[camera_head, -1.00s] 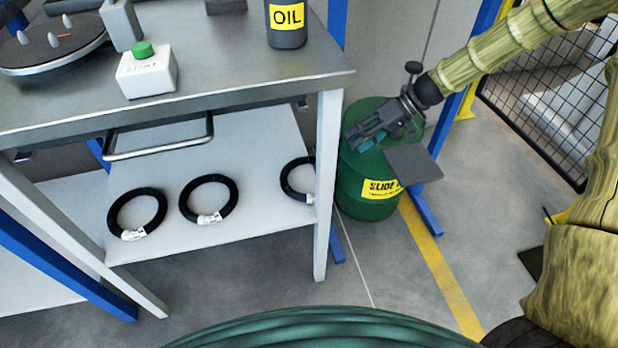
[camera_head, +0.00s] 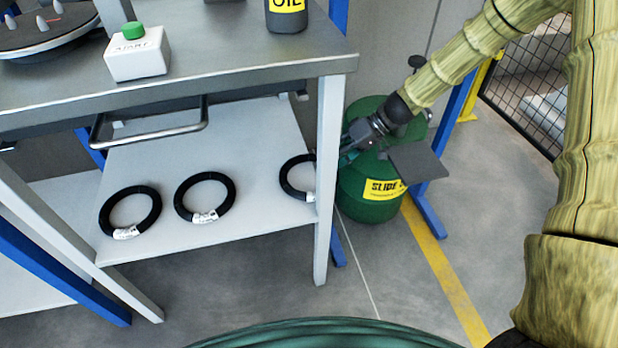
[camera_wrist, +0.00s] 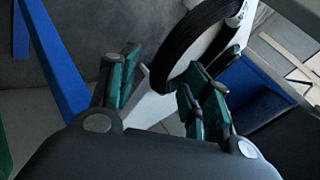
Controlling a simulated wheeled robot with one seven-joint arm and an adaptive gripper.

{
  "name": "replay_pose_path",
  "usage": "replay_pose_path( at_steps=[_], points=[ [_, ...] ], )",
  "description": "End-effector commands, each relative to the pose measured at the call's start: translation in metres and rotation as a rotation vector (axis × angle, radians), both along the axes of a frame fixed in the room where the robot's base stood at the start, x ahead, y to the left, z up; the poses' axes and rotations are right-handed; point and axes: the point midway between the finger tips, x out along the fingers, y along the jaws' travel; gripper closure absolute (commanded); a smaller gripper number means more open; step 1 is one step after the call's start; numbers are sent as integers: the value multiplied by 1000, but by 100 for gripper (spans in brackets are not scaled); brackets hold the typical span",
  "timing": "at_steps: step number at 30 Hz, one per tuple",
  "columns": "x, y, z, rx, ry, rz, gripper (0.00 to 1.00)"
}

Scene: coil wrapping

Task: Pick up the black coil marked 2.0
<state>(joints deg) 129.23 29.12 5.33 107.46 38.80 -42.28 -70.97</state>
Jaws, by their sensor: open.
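Three black coils with white tags lie on the lower shelf of the metal table in the head view: a left one (camera_head: 104,214), a middle one (camera_head: 180,200) and a right one (camera_head: 284,182). The tag writing is too small to read, so I cannot tell which is marked 2.0. My gripper (camera_head: 345,150) is beside the right front table leg, just right of the right coil. In the wrist view its two green-padded fingers (camera_wrist: 161,88) are apart. A black coil (camera_wrist: 180,43) with a white tag shows just beyond them, and nothing is held.
The white table leg (camera_head: 329,190) stands close to my gripper and partly hides the right coil's edge. A green drum (camera_head: 365,205) stands behind my wrist. The tabletop (camera_head: 230,60) with a start button box (camera_head: 136,60) and oil bottle (camera_head: 287,18) overhangs the shelf (camera_head: 255,215).

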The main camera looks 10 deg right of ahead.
Motion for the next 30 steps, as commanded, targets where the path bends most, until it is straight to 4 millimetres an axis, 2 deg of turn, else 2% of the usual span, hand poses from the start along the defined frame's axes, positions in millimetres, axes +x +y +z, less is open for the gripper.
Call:
replay_pose_path(
  at_steps=[4,5,12,23,30],
  points=[
    [0,0,1,0,0,0,52],
    [0,0,1,0,0,0,55],
    [0,0,1,0,0,0,99],
    [0,0,2,0,-1,1,100],
    [1,2,16,1,-1,4,100]
  ],
)
